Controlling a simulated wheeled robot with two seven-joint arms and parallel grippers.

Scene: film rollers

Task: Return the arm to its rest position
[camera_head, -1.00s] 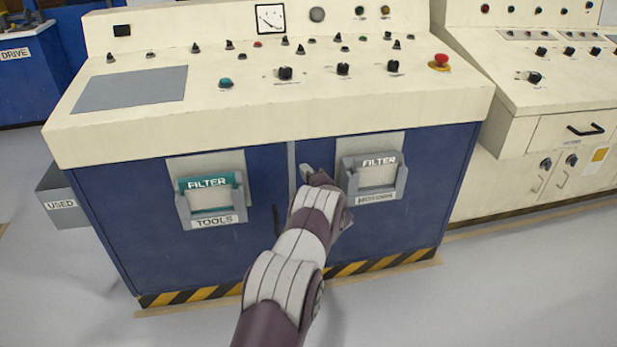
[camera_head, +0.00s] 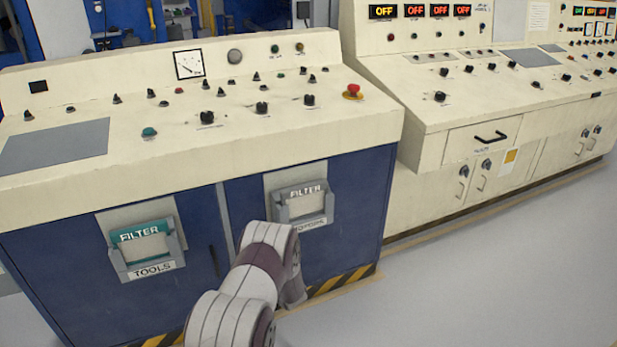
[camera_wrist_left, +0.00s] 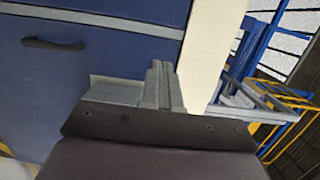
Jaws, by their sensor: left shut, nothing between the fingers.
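My left arm (camera_head: 243,285) comes up from the bottom of the head view in front of the blue cabinet (camera_head: 200,255). The hand is hidden behind the arm links there. In the left wrist view my left gripper (camera_wrist_left: 160,85) shows as grey fingers beyond a dark mounting plate; it is shut and empty. A blue cabinet front with a black handle (camera_wrist_left: 53,44) is behind it at the left. My right gripper is in neither view.
A teal-topped filter (camera_head: 140,240) sits in the holder labelled TOOLS, and a grey-topped filter (camera_head: 303,200) in the holder to its right. The sloped console (camera_head: 230,140) overhangs the cabinet. Clear grey floor (camera_head: 480,275) lies at the right.

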